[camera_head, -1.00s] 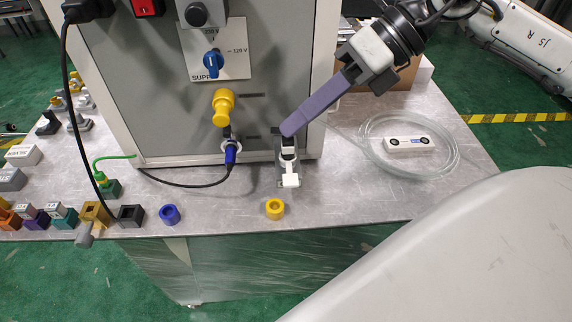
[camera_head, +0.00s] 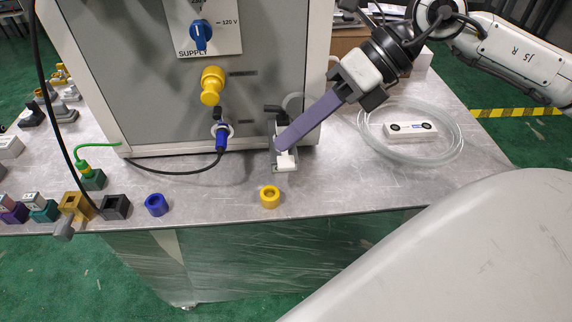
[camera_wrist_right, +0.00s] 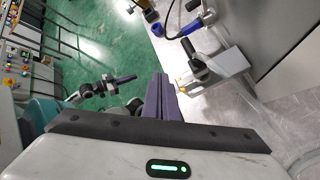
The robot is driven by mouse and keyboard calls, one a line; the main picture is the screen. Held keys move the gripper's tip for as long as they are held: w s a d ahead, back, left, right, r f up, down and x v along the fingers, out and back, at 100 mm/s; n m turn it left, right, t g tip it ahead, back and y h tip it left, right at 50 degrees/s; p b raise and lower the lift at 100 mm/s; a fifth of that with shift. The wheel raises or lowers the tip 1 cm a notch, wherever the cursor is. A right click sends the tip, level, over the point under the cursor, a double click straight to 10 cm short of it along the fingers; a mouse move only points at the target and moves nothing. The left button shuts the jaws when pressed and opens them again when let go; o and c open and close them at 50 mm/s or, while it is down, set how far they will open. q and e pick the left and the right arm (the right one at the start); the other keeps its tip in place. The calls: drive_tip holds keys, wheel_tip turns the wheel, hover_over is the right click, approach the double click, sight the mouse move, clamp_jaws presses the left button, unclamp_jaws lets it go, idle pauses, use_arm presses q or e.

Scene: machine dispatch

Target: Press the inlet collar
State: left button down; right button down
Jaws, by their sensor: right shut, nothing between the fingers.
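My right gripper (camera_head: 280,147) is shut and empty. Its purple fingers reach down from the upper right, with their tips at a small fitting at the foot of the cabinet. This fitting has a black lever-like top (camera_head: 274,109) and a white block (camera_head: 287,160) low in front; the fingers hide its middle. I cannot tell which part is the inlet collar, or whether the fingers touch it.
Left of the fitting, the grey cabinet (camera_head: 160,90) has a blue plug (camera_head: 221,142) and a yellow connector (camera_head: 211,86). A blue ring (camera_head: 156,204) and a yellow ring (camera_head: 269,197) lie in front.

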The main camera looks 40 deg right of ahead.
drive_tip(key=shift+f, duration=0.65)
idle(0.4)
idle(0.9)
drive_tip(key=shift+b, duration=0.3)
drive_tip(key=shift+f+b, duration=0.4)
